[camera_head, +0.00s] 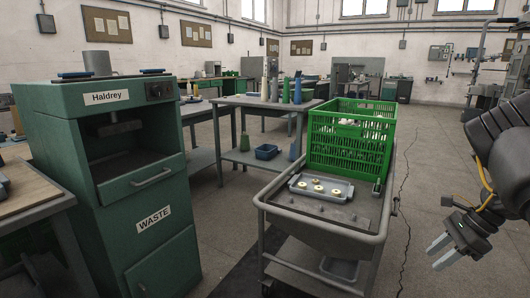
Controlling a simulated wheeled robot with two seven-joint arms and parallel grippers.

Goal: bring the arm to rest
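My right arm comes in at the right edge, dark grey with a yellow cable. Its gripper (436,255) hangs over the bare floor, to the right of the grey cart (325,229) and apart from it. The two light grey fingers are apart with nothing between them. The upper part of this arm is cut off by the picture's edge. My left arm and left gripper do not show.
A green crate (345,155) and a grey tray (339,195) with several small yellowish rings stand on the cart. A green machine (133,258) labelled Haldrey and WASTE stands at left. A table (235,100) with cones stands behind. Floor right of the cart is clear.

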